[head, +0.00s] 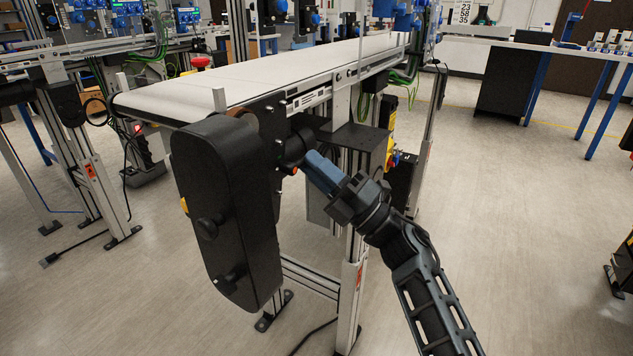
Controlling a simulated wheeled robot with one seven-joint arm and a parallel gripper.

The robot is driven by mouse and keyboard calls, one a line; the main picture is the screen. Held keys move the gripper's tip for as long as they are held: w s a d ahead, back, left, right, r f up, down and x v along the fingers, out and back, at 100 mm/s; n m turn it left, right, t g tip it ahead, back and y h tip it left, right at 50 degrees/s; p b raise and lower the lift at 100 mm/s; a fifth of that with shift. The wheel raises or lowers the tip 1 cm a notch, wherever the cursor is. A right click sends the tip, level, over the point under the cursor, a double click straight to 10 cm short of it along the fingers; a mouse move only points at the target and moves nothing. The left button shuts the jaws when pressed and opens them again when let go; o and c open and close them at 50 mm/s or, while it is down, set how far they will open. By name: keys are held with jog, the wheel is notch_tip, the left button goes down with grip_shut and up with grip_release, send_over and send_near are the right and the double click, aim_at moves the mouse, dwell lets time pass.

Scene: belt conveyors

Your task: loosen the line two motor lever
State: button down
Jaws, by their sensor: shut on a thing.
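A belt conveyor (270,78) with a white belt runs away from me through the middle of the head view. A black drive housing (226,205) hangs at its near end and has two dark knobs on its face. My gripper (308,163) reaches in from the lower right to the conveyor's side, just right of the housing. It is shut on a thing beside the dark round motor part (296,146). The motor lever itself is hidden by the gripper and cannot be made out.
A dark shelf plate (352,138) and a yellow switch box (390,143) are close beyond my gripper. Conveyor legs (350,295) stand below. Another conveyor (60,62) is at the left. The floor (520,230) at right is clear.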

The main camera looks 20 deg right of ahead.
jog(key=shift+a+n+g, duration=0.1)
jog(key=shift+n+g, duration=0.3)
jog(key=shift+n, duration=0.3)
jog(key=shift+y, duration=0.3)
jog(key=c, duration=1.1)
grip_release()
jog(key=shift+r, duration=0.1)
jog(key=v, duration=0.8)
